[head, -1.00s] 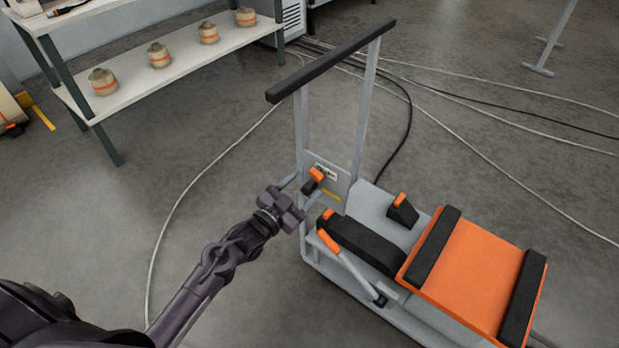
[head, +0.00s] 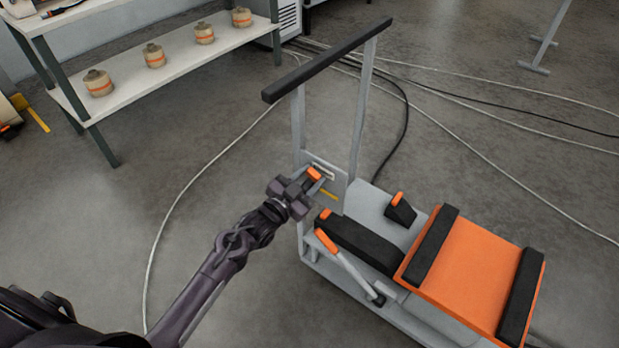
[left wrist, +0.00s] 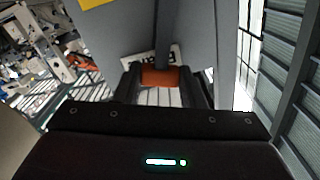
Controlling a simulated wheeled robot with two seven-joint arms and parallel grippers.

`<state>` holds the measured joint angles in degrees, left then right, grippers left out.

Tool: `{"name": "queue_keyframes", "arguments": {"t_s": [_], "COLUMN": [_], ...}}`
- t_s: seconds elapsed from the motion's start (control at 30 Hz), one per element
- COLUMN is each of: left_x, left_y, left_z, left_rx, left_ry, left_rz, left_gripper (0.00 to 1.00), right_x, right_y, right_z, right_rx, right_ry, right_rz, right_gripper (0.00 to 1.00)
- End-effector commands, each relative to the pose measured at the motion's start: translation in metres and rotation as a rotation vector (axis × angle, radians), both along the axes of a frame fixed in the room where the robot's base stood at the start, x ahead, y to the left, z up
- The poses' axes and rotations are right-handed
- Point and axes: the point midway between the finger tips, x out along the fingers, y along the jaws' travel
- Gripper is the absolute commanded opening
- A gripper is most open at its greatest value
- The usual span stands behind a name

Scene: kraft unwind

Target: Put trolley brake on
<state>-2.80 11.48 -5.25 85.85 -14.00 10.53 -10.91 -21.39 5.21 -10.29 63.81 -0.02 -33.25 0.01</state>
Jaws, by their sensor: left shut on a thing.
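The trolley (head: 350,238) stands on the floor right of centre in the head view, with a black push bar (head: 330,58) on two grey uprights. An orange-tipped brake lever (head: 314,173) is on the grey plate between the uprights. My left gripper (head: 312,183) is at this lever, its fingers on either side of the orange tip. In the left wrist view the orange tip (left wrist: 160,76) sits between the two dark fingers, with a white label behind it. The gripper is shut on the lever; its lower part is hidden. My right gripper is not in view.
The trolley carries an orange platform with black pads (head: 468,270), an orange-tipped pedal (head: 400,208) and a grey lever with an orange end (head: 326,240). Cables (head: 440,120) lie on the floor behind. A shelf with several small rolls (head: 155,55) stands at upper left.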

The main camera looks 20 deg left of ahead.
Motion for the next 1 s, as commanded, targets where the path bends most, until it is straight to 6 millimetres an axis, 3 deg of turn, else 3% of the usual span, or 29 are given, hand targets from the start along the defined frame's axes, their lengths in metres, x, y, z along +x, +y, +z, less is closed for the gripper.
{"name": "queue_keyframes", "arguments": {"t_s": [0.1, 0.47, 1.0], "left_x": [0.000, -0.002, -0.013], "left_y": [0.000, -0.005, -0.035], "left_z": [0.000, -0.003, -0.028], "left_rx": [0.000, 0.056, 0.471], "left_ry": [0.000, -0.020, -0.169], "left_rz": [0.000, -0.002, -0.002], "left_gripper": [0.00, 0.00, 0.00], "right_x": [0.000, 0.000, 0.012], "right_y": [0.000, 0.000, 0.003], "right_z": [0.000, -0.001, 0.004], "right_rx": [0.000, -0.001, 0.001], "right_ry": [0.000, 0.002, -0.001], "right_rz": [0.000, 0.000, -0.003], "right_gripper": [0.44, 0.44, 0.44]}}
